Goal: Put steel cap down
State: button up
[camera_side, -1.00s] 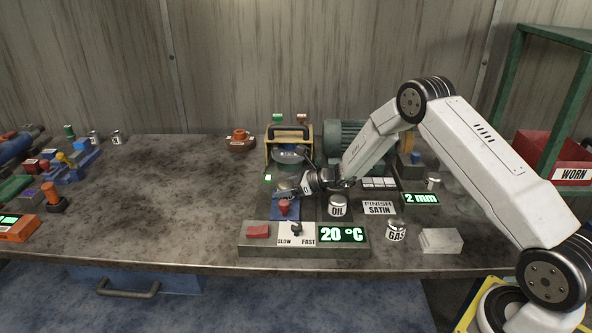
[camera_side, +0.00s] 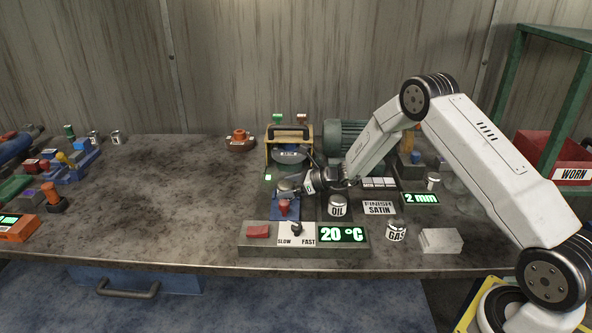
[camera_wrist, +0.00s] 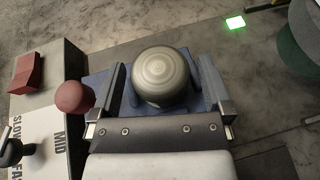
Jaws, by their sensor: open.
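The steel cap (camera_wrist: 161,76) is a round, brushed metal dome with concentric rings, in the middle of the wrist view. It sits over a blue fixture (camera_wrist: 96,84), which also shows in the side view (camera_side: 277,213). My gripper (camera_wrist: 165,82) is open, with one finger on each side of the cap and narrow gaps between. A red ball knob (camera_wrist: 74,96) stands beside the left finger. The cap's underside is hidden.
The control panel (camera_side: 250,247), with a red button, a dial and a 20 °C display, lies in front. The table's left middle is clear.

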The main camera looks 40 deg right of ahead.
jog(key=v, duration=1.1)
dwell(0.4)
jog(key=s+a+n+g, duration=0.2)
jog(key=s+a+n, duration=0.1)
jog(key=s+a+n+g, duration=0.3)
jog(key=s+a+n, duration=0.1)
jog(key=s+a+r+n+g, duration=0.1)
jog(key=s+a+n+g, duration=0.1)
jog(key=s+a+n, duration=0.1)
jog(key=shift+s+a+n+g, duration=0.25)
jog(key=shift+s+n+g, duration=0.05)
jog(key=shift+s+n, duration=0.4)
jog(key=s+a+r+n+g+h, duration=0.1)
jog(key=s+r+n+h, duration=0.2)
jog(key=s+n+h, duration=0.4)
jog(key=s+n, duration=0.5)
jog(key=n, duration=0.5)
jog(key=shift+s+r+n, duration=0.15)
jog(key=shift+s+n, duration=0.1)
jog(key=shift+n, duration=0.15)
